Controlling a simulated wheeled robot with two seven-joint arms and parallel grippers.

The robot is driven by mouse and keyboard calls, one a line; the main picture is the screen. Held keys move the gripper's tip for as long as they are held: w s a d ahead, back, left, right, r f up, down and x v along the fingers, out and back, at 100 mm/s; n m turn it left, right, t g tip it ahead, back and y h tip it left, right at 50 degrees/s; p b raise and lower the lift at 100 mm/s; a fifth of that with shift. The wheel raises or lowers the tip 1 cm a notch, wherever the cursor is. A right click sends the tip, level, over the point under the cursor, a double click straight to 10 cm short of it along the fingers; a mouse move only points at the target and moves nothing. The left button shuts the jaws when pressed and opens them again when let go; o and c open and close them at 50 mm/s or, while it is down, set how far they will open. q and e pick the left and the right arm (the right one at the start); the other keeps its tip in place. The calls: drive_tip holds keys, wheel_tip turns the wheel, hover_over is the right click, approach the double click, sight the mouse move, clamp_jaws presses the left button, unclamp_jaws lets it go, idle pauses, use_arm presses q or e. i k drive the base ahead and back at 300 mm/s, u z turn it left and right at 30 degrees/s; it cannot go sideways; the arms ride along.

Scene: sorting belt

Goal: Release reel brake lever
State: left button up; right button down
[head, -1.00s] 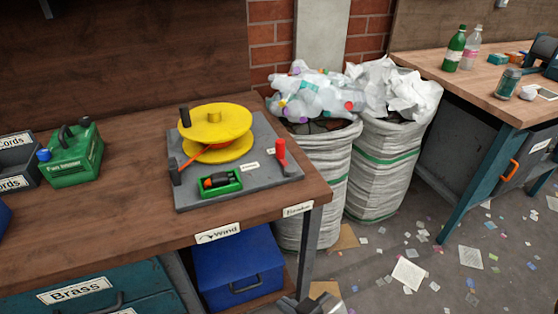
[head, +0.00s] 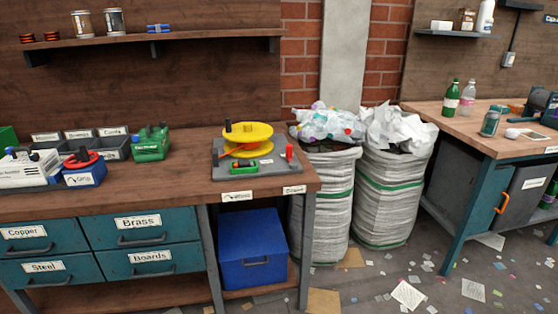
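The yellow reel (head: 248,137) stands on a grey base plate (head: 226,171) near the right end of the left workbench. The red brake lever (head: 289,152) stands upright at the plate's right side, above the bench-edge label "Brake" (head: 294,190). A green holder (head: 244,166) with a dark part sits at the front of the plate, above the label "Wind" (head: 237,196). Neither of my grippers is in view, and nothing touches the lever.
A green box (head: 151,143) and a blue box with a red top (head: 85,169) stand left of the reel on the workbench (head: 170,184). Bulging sacks (head: 325,195) (head: 390,190) stand at its right end. A blue chest (head: 252,250) sits below.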

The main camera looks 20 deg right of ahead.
sight(293, 165)
drive_tip(key=u, duration=0.55)
drive_tip(key=i, duration=1.8)
drive_tip(key=z, duration=0.85)
